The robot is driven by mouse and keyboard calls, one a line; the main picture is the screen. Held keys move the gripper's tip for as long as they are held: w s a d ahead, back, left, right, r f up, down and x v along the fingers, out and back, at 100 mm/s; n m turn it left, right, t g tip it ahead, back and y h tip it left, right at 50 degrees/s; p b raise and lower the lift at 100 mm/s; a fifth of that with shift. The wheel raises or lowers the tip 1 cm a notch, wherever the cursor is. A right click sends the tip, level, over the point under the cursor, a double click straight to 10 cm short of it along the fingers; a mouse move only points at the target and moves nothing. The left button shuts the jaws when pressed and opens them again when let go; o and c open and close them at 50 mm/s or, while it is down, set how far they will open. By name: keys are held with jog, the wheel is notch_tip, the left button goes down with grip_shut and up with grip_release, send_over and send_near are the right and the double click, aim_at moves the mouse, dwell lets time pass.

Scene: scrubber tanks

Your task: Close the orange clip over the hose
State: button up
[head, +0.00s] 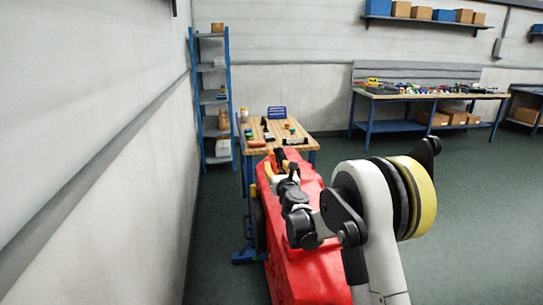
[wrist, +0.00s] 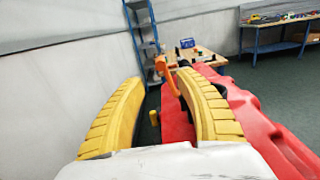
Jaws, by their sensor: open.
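The orange clip (wrist: 165,74) shows in the wrist view as an upright orange piece beside the red tank (wrist: 252,122). It appears between and just beyond the tips of my gripper (wrist: 158,79). My gripper is open, with its two yellow ridged fingers apart and nothing seen held. In the head view my gripper (head: 273,179) is over the far left part of the red tank (head: 305,272), partly hidden by my arm. A small dark piece (wrist: 154,118) shows between the fingers, possibly hose. I cannot tell whether the clip goes around the hose.
A wooden worktable (head: 262,131) with small items stands beyond the tank. A blue shelf rack (head: 229,100) is behind it. A pale wall (head: 95,190) runs close along the left. Green floor (head: 470,210) is clear at the right.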

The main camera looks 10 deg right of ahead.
aim_at(273, 157)
jog(key=w+b, duration=0.2)
jog(key=w, duration=0.7)
jog(key=shift+f, duration=0.1)
jog(key=shift+w+b, duration=0.3)
jog(key=shift+w, duration=0.15)
jog(key=shift+c, duration=0.2)
grip_shut()
